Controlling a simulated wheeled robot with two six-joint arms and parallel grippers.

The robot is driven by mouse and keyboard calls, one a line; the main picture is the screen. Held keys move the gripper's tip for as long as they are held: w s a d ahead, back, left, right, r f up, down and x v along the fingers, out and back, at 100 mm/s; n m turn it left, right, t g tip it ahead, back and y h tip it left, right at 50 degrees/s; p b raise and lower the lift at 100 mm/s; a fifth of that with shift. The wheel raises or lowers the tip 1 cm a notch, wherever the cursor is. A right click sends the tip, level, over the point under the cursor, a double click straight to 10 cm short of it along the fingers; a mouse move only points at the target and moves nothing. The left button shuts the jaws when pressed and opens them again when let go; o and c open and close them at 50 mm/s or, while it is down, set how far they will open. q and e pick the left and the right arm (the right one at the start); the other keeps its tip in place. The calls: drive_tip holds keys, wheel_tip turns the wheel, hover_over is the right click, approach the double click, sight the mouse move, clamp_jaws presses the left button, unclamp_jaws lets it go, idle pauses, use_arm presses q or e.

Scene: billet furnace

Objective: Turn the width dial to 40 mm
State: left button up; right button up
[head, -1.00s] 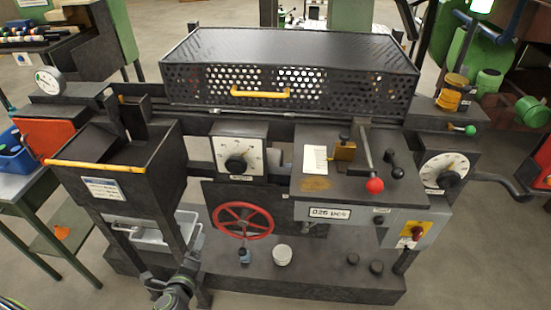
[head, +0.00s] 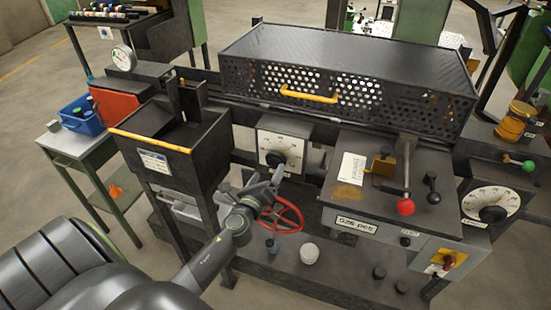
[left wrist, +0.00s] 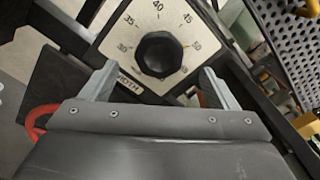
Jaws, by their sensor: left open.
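The width dial (head: 280,150) is a white square plate with a black round knob on the machine's front. In the left wrist view the black knob (left wrist: 159,54) shows close up, with 35, 40 and 45 around it and a partly covered WIDTH label below. I cannot tell where its pointer stands. My left gripper (head: 264,177) is in front of and just below the dial. In the left wrist view the open left gripper (left wrist: 158,85) has a finger to each side below the knob, with nothing between them. My right gripper is not in view.
A red handwheel (head: 290,216) is just below the dial, close to my left gripper. A black hopper with a yellow bar (head: 150,141) stands to the left. A red-knobbed lever (head: 405,206) and another dial (head: 490,204) are to the right.

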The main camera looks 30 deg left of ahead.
sight(274, 161)
use_arm(q)
drive_tip(key=x, duration=0.7)
drive_tip(key=shift+w, duration=0.2)
drive_tip(key=c, duration=1)
